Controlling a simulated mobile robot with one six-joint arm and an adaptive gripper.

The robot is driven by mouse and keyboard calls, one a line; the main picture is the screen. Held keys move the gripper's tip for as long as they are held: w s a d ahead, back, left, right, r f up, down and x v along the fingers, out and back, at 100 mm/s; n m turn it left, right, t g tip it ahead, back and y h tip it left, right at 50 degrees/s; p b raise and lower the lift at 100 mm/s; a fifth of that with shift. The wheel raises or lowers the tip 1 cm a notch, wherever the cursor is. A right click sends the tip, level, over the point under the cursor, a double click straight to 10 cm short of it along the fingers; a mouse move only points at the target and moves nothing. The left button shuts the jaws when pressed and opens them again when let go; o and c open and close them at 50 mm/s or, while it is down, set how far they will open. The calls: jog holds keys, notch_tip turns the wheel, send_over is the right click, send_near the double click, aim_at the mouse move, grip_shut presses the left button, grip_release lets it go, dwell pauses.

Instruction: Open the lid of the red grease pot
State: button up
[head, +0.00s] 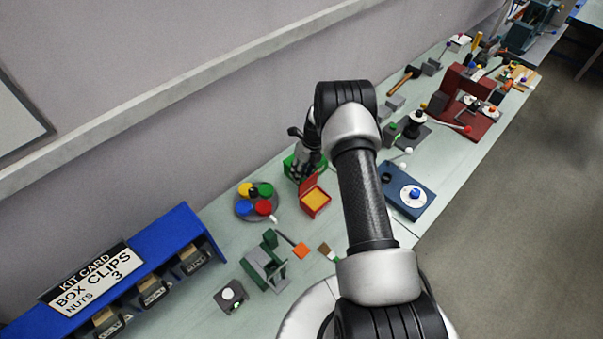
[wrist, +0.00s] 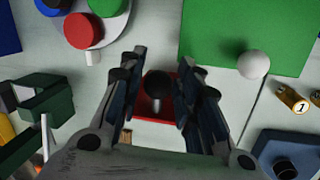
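The red grease pot (head: 315,208) stands on the bench. In the head view its yellow contents show, and its red lid (head: 308,182) stands tilted up at the back side. In the wrist view the red pot (wrist: 151,83) is partly hidden between my fingers. A dark round knob on a pale stem (wrist: 158,84) shows in front of the red. My gripper (head: 303,173) is just behind the raised lid; in the wrist view my gripper (wrist: 158,65) has its fingers apart on either side of the knob, with gaps visible. Contact with the lid cannot be told.
A round tray (head: 243,210) with coloured caps is left of the pot. A green block (head: 290,163) lies behind my gripper. A blue plate (head: 404,203) is at right, a dark green fixture (head: 262,268) in front. A white ball (wrist: 253,65) is near my right finger.

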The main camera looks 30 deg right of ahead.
jog(key=shift+o, duration=1.1)
jog(key=shift+s+f, duration=0.1)
jog(key=v, duration=1.2)
